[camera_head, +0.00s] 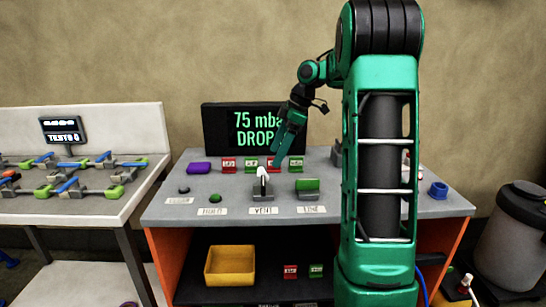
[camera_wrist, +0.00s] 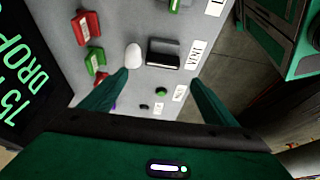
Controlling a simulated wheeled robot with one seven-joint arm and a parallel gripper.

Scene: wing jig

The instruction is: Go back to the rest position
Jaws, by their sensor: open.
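My gripper shows in the wrist view (camera_wrist: 160,88) with its two green fingers spread apart and nothing between them. In the head view my gripper (camera_head: 282,155) hangs over the grey bench top (camera_head: 230,204), near the middle of the row of controls. A white rounded knob (camera_head: 262,176) is just below and left of it; it also shows in the wrist view (camera_wrist: 133,56). My green arm hides part of the bench's right side.
Red and green tags, a green block (camera_head: 307,185) and a purple piece (camera_head: 199,168) are on top. A yellow bin (camera_head: 230,283) sits below. Another table (camera_head: 90,207) is left, a grey drum (camera_head: 510,245) right.

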